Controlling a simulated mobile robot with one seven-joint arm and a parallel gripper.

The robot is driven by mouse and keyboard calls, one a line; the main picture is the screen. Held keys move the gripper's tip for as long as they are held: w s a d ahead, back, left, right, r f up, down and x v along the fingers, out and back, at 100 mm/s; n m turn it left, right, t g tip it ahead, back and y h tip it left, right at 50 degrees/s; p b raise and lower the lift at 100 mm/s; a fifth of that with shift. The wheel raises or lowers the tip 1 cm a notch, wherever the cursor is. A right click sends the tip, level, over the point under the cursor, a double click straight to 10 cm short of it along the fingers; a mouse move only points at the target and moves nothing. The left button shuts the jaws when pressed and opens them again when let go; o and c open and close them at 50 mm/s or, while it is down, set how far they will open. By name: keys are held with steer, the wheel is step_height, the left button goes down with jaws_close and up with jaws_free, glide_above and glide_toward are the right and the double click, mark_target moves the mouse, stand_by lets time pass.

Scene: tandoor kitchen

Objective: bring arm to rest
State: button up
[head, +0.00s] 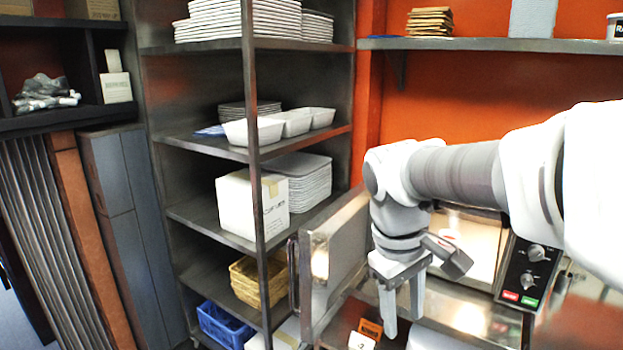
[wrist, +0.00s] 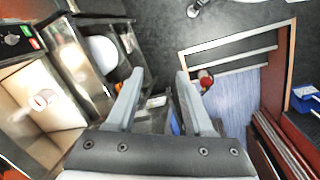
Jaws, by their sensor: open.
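My gripper (head: 403,308) hangs from my bent arm on the right side of the head view, pointing down. Its two fingers are apart with nothing between them. In the wrist view my gripper (wrist: 160,85) also shows as two spread, empty fingers. It hangs in front of an oven-like appliance with an open door (head: 335,255) and a lit inside (head: 478,238). A small white and red item (wrist: 42,100) shows in the lit inside in the wrist view; I cannot tell what it is.
A metal rack (head: 200,205) with plates, white trays (head: 255,132), a white box (head: 240,205) and a basket (head: 255,280) stands left of the open door. A wall shelf (head: 480,45) runs behind my arm. A knobbed control panel (head: 528,270) is at right.

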steer(key=s+m+t+y, duration=0.2)
steer(key=s+m+t, duration=0.3)
steer(key=s, duration=0.5)
steer(key=shift+s+d+f+m, duration=0.25)
steer(key=shift+s+m, duration=0.05)
steer(key=shift+m, duration=0.2)
